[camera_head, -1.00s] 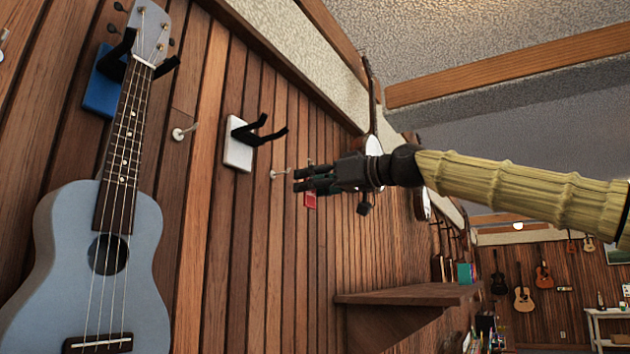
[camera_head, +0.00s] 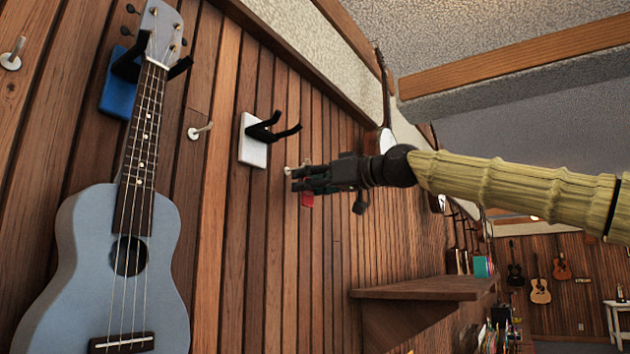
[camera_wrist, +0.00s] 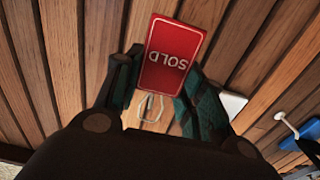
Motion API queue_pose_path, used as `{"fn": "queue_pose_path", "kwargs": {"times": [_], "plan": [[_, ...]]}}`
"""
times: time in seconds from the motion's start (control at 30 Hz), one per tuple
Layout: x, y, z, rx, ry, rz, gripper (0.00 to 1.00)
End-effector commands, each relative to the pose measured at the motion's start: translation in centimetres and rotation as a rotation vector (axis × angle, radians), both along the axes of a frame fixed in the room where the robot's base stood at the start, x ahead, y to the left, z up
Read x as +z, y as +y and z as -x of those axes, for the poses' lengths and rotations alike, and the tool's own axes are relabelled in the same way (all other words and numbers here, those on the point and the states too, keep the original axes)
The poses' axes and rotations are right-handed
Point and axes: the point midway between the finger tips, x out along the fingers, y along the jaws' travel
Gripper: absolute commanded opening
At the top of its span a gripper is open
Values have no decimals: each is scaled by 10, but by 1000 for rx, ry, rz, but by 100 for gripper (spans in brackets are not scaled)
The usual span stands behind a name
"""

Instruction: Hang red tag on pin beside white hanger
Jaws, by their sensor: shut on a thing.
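My gripper (camera_head: 298,181) is shut on the red tag (camera_head: 307,200), which hangs below the fingers in the head view. In the wrist view the tag (camera_wrist: 172,55) sits at the fingertips (camera_wrist: 158,82), its "SOLD" lettering upside down, with a pale loop between the fingers. The white hanger (camera_head: 253,145), with black prongs, is on the wall left of my gripper; its white block also shows in the wrist view (camera_wrist: 234,103). The pin (camera_head: 288,170) right of this hanger is just at my fingertips and partly covered; I cannot tell whether the tag touches it.
A pale blue ukulele (camera_head: 105,260) hangs from a blue hanger (camera_head: 115,92) at the left. Another pin (camera_head: 200,131) stands between the two hangers, and one (camera_head: 12,58) is at far left. A wooden shelf (camera_head: 425,288) juts out below my arm.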

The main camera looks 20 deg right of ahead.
Motion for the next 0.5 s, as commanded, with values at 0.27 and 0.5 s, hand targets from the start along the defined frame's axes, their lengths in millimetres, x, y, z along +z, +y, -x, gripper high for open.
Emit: {"fn": "queue_pose_path", "kwargs": {"times": [0.27,0.5], "plan": [[-1,7,-10,0,1,0,28],[-5,14,-18,0,0,0,28]]}}
